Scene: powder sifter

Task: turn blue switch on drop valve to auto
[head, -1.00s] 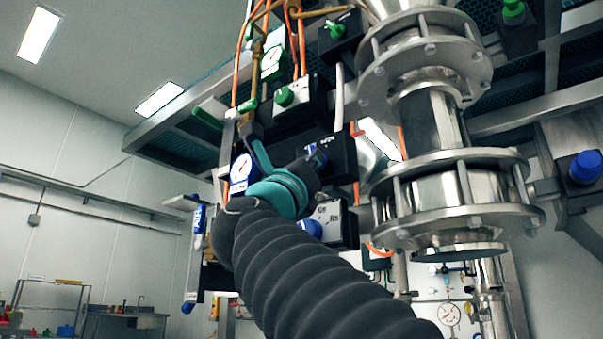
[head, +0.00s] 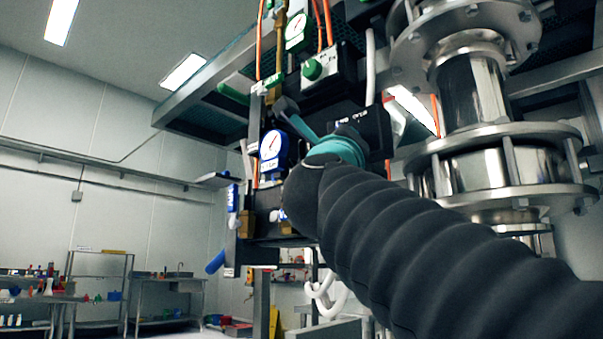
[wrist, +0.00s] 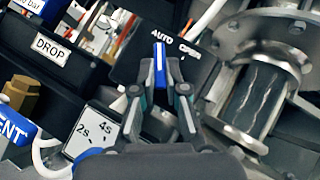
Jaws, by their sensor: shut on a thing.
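The blue switch (wrist: 160,64) with a white stripe shows in the wrist view on a black box (wrist: 140,62). It points up the picture at the AUTO label (wrist: 162,38); the OPEN label (wrist: 189,50) is to its right. My gripper (wrist: 160,88) is shut on the blue switch, one finger on each side. A DROP label (wrist: 52,50) is on the black part to the left. In the head view my gripper (head: 338,145) is against the front of the black box (head: 372,130), and the switch is hidden behind it.
A blue-rimmed gauge (head: 272,150) and a green knob (head: 312,69) are close to my gripper. A flanged steel pipe (head: 475,95) stands to the right. In the wrist view a white 2s/4s dial plate (wrist: 92,130) is below left.

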